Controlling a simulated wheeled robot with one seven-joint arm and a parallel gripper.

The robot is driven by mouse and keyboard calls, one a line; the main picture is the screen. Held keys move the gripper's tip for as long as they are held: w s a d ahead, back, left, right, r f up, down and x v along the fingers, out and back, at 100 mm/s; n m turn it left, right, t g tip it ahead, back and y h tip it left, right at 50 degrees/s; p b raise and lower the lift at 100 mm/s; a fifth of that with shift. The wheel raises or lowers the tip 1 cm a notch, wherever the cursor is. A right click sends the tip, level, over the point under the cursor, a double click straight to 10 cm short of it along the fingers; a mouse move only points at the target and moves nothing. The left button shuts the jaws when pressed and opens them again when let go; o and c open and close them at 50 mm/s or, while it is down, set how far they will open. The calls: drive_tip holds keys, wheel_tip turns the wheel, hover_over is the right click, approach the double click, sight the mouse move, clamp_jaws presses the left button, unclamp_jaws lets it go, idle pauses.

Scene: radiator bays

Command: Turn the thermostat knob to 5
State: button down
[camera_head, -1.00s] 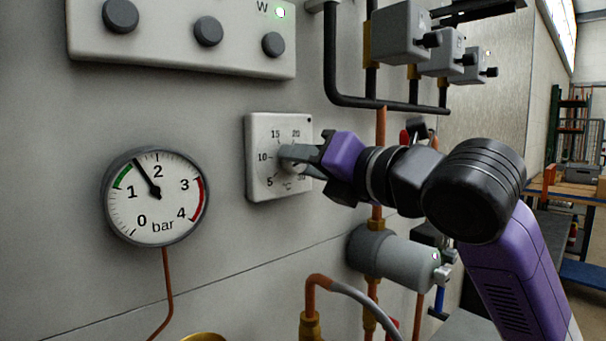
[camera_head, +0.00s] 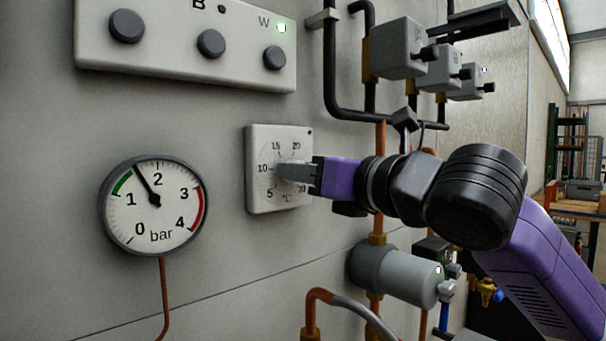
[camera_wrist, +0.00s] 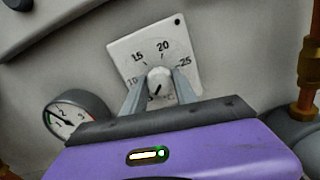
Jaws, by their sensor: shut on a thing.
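The thermostat (camera_head: 256,190) is a square white wall plate with a dial numbered 5 to 30 in °C. It also shows tilted in the wrist view (camera_wrist: 126,48). Its round pale knob (camera_wrist: 160,78) sits at the dial's centre, with one grey finger on each side of it. A small dark mark on the knob appears to point to the lower left, near the 5 side, but my gripper hides part of the lower dial. My gripper (camera_head: 283,170) is shut on the knob, reaching in from the right; it also shows in the wrist view (camera_wrist: 159,79).
A round pressure gauge (camera_head: 154,205) is on the wall left of the thermostat. A control panel with dark knobs (camera_head: 190,70) is above. Pipes and grey valve boxes (camera_head: 398,48) are at upper right. A grey cylinder (camera_head: 395,272) is below my arm.

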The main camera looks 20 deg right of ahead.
drive_tip(key=shift+f, duration=0.2)
drive_tip(key=c, duration=1)
unclamp_jaws()
drive_tip(key=shift+o, duration=0.2)
drive_tip(key=shift+r, duration=0.1)
drive_tip(key=v, duration=0.7)
drive_tip(key=shift+s, duration=0.35)
drive_tip(key=shift+d, duration=0.1)
